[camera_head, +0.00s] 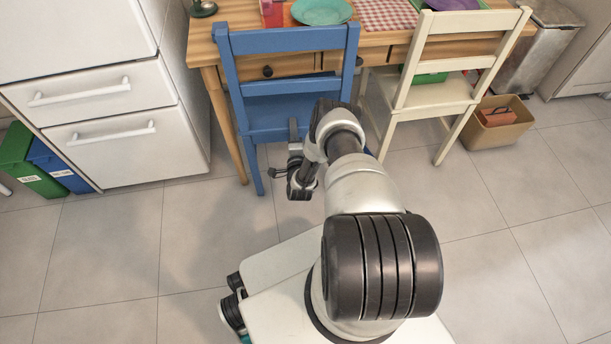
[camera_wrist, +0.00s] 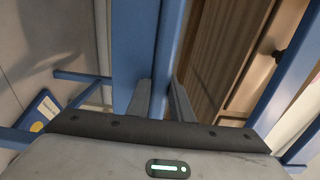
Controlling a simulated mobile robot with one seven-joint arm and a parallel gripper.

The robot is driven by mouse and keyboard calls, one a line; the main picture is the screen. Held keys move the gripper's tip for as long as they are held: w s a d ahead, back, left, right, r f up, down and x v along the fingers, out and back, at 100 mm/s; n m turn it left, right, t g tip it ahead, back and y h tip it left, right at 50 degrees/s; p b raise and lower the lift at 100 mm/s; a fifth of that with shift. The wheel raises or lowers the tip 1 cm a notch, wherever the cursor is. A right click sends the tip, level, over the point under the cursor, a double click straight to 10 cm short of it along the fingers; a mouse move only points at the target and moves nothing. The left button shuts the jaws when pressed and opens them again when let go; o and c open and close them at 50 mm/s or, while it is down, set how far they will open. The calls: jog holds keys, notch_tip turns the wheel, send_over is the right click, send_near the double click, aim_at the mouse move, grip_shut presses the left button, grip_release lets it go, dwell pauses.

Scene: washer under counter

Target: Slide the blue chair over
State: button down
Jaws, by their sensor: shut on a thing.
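The blue chair (camera_head: 283,40) stands at the wooden table, its backrest towards me and its seat partly under the tabletop. My gripper (camera_head: 293,128) is low behind the chair, at the rear of the seat; my arm hides part of this area. In the wrist view my gripper (camera_wrist: 160,84) has one finger on each side of a blue board of the chair (camera_wrist: 135,45) and is shut on it. Which board this is, I cannot tell for sure.
The wooden table (camera_head: 205,52) holds plates and a checked cloth. A cream chair (camera_head: 430,95) stands close on the right, with a tan bin (camera_head: 488,135) beside it. White drawers (camera_head: 125,148) and green and blue bins (camera_head: 30,165) are left. Floor (camera_head: 110,240) is clear at front left.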

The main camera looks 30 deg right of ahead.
jog(key=shift+s+a, duration=0.1)
jog(key=shift+s, duration=0.1)
jog(key=c, duration=1.8)
grip_release()
jog(key=shift+o, duration=1.4)
jog(key=shift+r, duration=0.1)
jog(key=shift+s, duration=0.1)
